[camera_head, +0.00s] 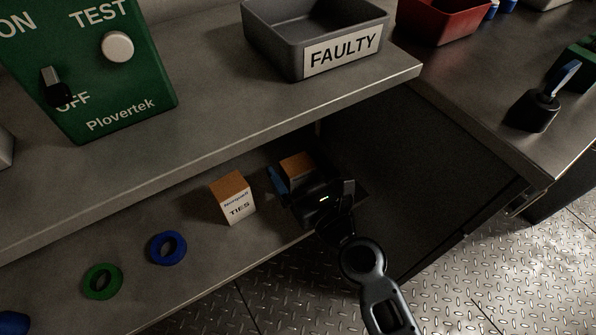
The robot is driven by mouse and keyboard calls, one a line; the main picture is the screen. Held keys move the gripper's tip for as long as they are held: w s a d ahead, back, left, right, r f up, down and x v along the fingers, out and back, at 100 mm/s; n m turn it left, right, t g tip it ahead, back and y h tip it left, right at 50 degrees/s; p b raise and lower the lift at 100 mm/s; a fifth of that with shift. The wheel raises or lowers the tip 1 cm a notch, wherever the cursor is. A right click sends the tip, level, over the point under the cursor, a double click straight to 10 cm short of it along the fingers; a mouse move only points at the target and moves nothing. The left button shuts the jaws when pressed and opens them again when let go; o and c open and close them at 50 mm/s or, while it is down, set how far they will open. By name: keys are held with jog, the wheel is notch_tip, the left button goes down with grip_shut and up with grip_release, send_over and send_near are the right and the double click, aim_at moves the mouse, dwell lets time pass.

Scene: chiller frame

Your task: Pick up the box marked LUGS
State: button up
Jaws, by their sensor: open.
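A small brown box (297,165) stands on the lower shelf, right of the box marked TIES. Only its brown top shows; its front is hidden behind my gripper, so I cannot read its label. My gripper (291,178) is open at this box, with a finger at its left side and the other toward its right. I cannot tell whether the fingers touch it. The box marked TIES (235,199) has a brown top and a white front and stands apart to the left. No LUGS marking is visible.
The lower shelf (205,283) also holds a blue ring (168,248) and a green ring (102,281). The upper shelf's front edge overhangs the boxes. On it stand a grey bin marked FAULTY (270,45) and a green Plovertek panel (130,85). A red bin (440,20) is at the back right.

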jog(key=c, duration=1.2)
jog(key=shift+r, duration=0.15)
